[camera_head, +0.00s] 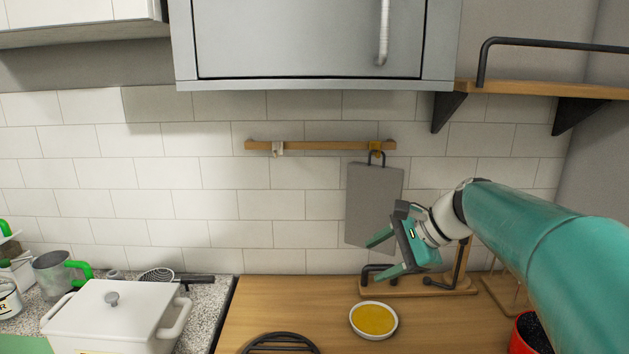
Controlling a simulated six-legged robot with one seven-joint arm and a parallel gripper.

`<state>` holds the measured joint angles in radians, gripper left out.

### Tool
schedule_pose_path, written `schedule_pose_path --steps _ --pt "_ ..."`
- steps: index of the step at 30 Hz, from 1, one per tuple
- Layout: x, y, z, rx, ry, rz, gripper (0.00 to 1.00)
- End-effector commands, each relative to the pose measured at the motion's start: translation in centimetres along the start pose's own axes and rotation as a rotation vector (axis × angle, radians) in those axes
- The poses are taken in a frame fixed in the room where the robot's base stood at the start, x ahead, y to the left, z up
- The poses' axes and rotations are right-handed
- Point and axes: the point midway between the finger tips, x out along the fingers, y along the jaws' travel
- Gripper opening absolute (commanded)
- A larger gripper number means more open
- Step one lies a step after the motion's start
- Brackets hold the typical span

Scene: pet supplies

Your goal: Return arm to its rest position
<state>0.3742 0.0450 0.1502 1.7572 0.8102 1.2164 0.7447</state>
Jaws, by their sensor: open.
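My gripper (379,255) is at the end of my teal arm, which reaches in from the right edge. Its two teal fingers are spread apart and point to the left, with nothing between them. It is held above the wooden counter (272,302), in front of the tiled wall and the lower part of a grey board (372,204) that hangs there. A small white bowl (394,325) with yellow contents stands on the counter below the gripper.
A wooden stand with dark metal parts (410,289) is just behind and below my gripper. A white lidded pot (105,318) stands at left. A red container (523,340) is under my arm. A cabinet (310,40) and shelf (560,88) hang above.

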Motion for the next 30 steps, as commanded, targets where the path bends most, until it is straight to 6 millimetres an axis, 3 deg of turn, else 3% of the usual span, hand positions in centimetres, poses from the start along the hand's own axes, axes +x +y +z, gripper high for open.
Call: schedule_pose_path --steps 3,9,18,24,30 --pt "-0.3 4.1 2.5 -0.201 0.109 0.078 0.55" --pt "-1.3 11.3 4.7 -0.549 0.268 0.216 0.55" --pt "-3.1 21.4 5.4 -1.084 0.442 0.429 0.55" --pt "-3.5 25.0 4.8 -1.305 0.494 0.520 0.55" --pt "-3.6 25.5 4.7 -1.339 0.500 0.538 0.55"
